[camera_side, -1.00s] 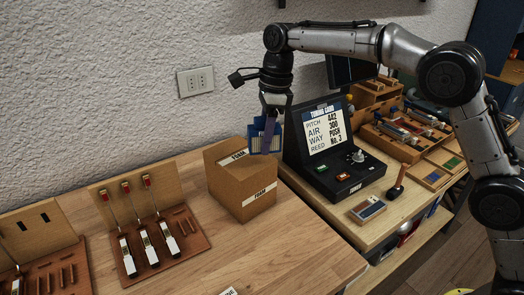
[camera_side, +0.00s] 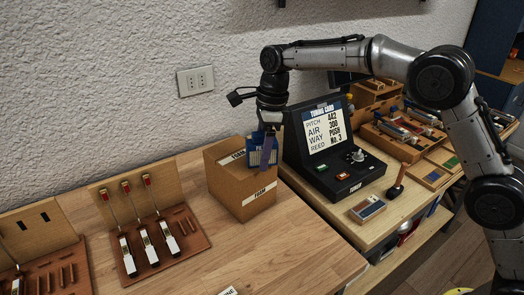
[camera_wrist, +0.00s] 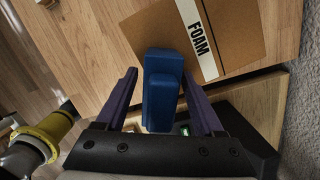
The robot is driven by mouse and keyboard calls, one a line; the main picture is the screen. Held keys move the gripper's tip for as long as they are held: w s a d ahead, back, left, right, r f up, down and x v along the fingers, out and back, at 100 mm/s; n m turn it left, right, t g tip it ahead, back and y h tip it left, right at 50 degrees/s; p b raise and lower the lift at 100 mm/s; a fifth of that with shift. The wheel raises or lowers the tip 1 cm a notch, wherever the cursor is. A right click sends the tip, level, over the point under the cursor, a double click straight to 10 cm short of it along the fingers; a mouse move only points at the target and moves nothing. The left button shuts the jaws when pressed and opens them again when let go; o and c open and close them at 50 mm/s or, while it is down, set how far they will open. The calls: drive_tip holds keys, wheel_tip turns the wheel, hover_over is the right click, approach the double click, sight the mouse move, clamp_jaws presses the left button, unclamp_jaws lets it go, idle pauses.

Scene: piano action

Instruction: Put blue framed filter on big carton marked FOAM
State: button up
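The blue framed filter (camera_side: 254,158) stands upright at the right side of the top of the big brown carton (camera_side: 226,183) marked FOAM. I cannot tell whether its lower edge touches the carton. In the wrist view the filter (camera_wrist: 162,95) shows edge-on as blue blocks between my purple fingers, with the carton (camera_wrist: 130,32) and its FOAM label beyond. My gripper (camera_side: 266,165) points down at the carton's right side, its fingertips close on both sides of the filter. The fingers hide part of the filter in the side view.
The black tuning console (camera_side: 330,150) stands close to the right of the carton. A brown board with white-tagged tools (camera_side: 150,230) lies to the left. A small framed block (camera_side: 367,209) lies on the right bench.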

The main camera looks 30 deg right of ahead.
drive_tip(key=shift+r, duration=0.1)
drive_tip(key=r, duration=0.3)
drive_tip(key=d+r, duration=0.1)
drive_tip(key=r, duration=0.6)
drive_tip(key=shift+s+d+r, duration=0.25)
drive_tip(key=shift+r, duration=0.1)
drive_tip(key=shift+s+d+r, duration=0.1)
drive_tip(key=shift+r, duration=0.55)
drive_tip(key=shift+s+d+r, duration=0.15)
drive_tip(key=s+d+r+n+t, duration=0.1)
drive_tip(key=s+d+r+n, duration=0.1)
drive_tip(key=s+d+n, duration=0.55)
drive_tip(key=s+d+r+n+t, duration=0.2)
drive_tip(key=s+n, duration=0.2)
drive_tip(key=s, duration=0.6)
drive_tip(key=s+d+f+n+t, duration=0.1)
drive_tip(key=s+d+f+n, duration=0.1)
drive_tip(key=s+f+n, duration=0.3)
drive_tip(key=s+d+f+n+t+h, duration=0.1)
drive_tip(key=s+f+n, duration=0.5)
drive_tip(key=s, duration=0.6)
drive_tip(key=shift+s+d+f+h, duration=0.3)
drive_tip(key=shift+d+f, duration=0.1)
drive_tip(key=shift+d, duration=0.35)
